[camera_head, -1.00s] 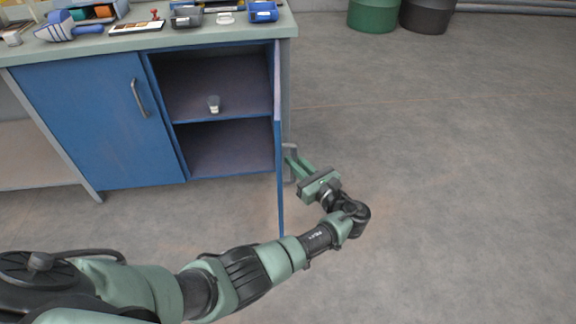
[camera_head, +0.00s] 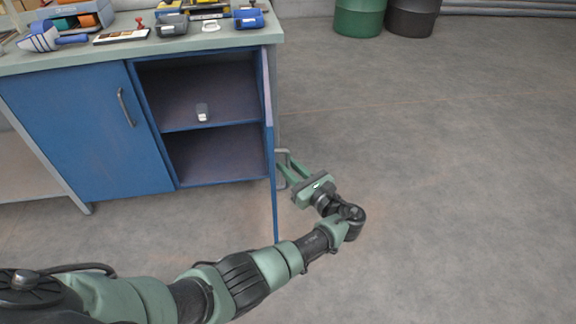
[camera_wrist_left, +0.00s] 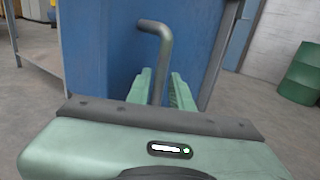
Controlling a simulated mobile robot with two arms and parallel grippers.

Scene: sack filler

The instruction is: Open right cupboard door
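The right cupboard door (camera_head: 271,190) of the blue workbench stands wide open and shows almost edge-on in the head view. Its grey bar handle (camera_head: 283,152) is on the outer face, to the right of the door. It also shows in the left wrist view as a bent bar (camera_wrist_left: 155,28) on the blue panel. My left gripper (camera_head: 287,168) is at this handle, and its fingers (camera_wrist_left: 160,88) stand apart on either side of the bar. A firm grip on the bar does not show. My right gripper is not in view.
The open compartment has a shelf (camera_head: 232,126) with a small light-coloured object (camera_head: 202,112) on it. The left cupboard door (camera_head: 85,130) is shut. Tools lie on the benchtop (camera_head: 100,55). Green (camera_head: 358,18) and black (camera_head: 418,18) bins stand at the back. The floor at right is clear.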

